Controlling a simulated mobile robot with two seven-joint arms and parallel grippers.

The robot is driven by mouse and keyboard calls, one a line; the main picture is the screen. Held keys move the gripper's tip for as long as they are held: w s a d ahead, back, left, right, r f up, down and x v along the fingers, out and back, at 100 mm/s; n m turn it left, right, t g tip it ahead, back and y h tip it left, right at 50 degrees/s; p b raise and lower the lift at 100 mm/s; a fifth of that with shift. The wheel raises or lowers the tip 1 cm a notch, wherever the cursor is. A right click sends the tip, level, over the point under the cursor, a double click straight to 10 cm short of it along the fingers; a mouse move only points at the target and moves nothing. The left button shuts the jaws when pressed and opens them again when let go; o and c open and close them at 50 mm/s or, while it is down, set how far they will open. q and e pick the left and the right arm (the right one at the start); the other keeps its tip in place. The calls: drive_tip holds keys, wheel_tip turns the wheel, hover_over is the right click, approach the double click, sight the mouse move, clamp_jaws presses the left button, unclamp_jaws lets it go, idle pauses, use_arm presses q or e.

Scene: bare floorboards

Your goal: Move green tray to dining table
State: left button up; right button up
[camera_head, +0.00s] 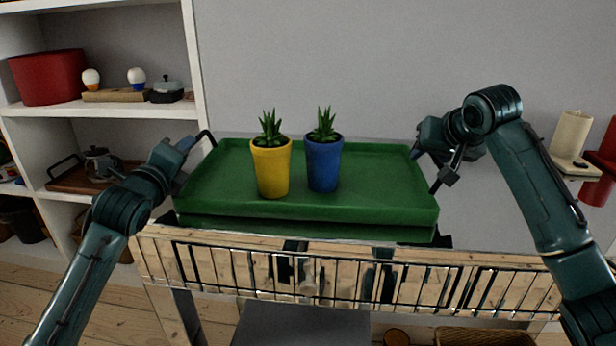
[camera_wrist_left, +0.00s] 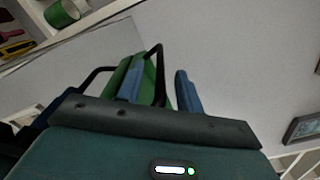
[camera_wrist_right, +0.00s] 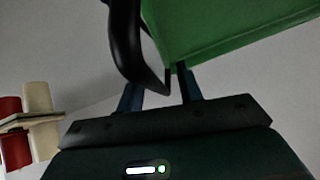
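The green tray (camera_head: 380,185) is in the middle of the head view, over a wooden rack. A yellow pot (camera_head: 271,170) and a blue pot (camera_head: 323,166), each with a spiky plant, stand upright on it. My left gripper (camera_head: 188,148) is at the tray's left end; in the left wrist view its fingers (camera_wrist_left: 160,90) stand apart, with the black handle (camera_wrist_left: 160,68) showing between them. My right gripper (camera_head: 440,168) is at the right end; in the right wrist view its fingers (camera_wrist_right: 160,95) are apart, with a black handle (camera_wrist_right: 124,45) by the gap. Whether either touches its handle is unclear.
The rack (camera_head: 350,285) with a wire front is directly below and in front of the tray. White shelves (camera_head: 95,112) with kitchenware stand at the left. A small wall shelf (camera_head: 575,166) with a cream-coloured item is at the right. A plain wall is behind. No dining table shows.

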use_arm(q)
drive_tip(key=shift+w, duration=0.65)
use_arm(e)
drive_tip(key=shift+w+f, duration=0.4)
drive_tip(key=shift+w, duration=0.05)
use_arm(q)
drive_tip(key=shift+c, duration=0.3)
use_arm(e)
drive_tip(key=shift+c, duration=0.3)
use_arm(q)
drive_tip(key=shift+d, duration=0.1)
clamp_jaws()
use_arm(e)
clamp_jaws()
use_arm(q)
drive_tip(key=shift+r, duration=0.1)
use_arm(e)
drive_tip(key=shift+a, duration=0.1)
use_arm(q)
drive_tip(key=shift+d, duration=0.15)
use_arm(e)
drive_tip(key=shift+a, duration=0.2)
